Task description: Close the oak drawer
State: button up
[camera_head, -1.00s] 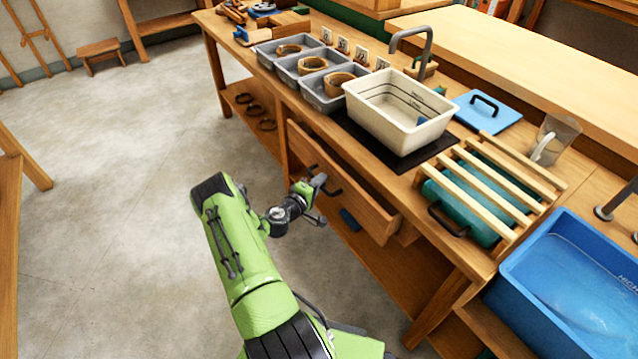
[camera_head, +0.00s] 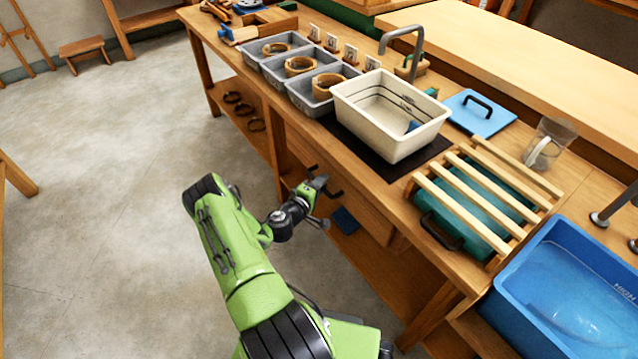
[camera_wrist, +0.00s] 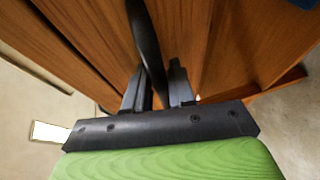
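The oak drawer (camera_head: 368,212) is under the workbench top, below the cream basin. Its front now looks close to the bench frame; whether a gap is left I cannot tell. A dark bar handle (camera_head: 329,189) is on its front. My gripper (camera_head: 318,184) is at this handle. In the wrist view the dark handle (camera_wrist: 148,45) runs between the two fingers of my gripper (camera_wrist: 158,85), which are close together on either side of it. The wooden front (camera_wrist: 80,35) lies just beyond. Contact between fingers and handle is partly hidden.
On the bench stand a cream basin (camera_head: 350,100), grey trays (camera_head: 308,102), a slatted rack (camera_head: 465,190) and a blue tub (camera_head: 520,290). A lower shelf (camera_head: 375,270) runs beneath the drawer. The floor (camera_head: 120,200) left of my arm is clear.

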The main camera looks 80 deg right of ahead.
jog(key=p+v, duration=0.4)
jog(key=v, duration=1.1)
jog(key=shift+a, duration=0.4)
jog(key=shift+w+r, duration=0.1)
jog(key=shift+w, duration=0.1)
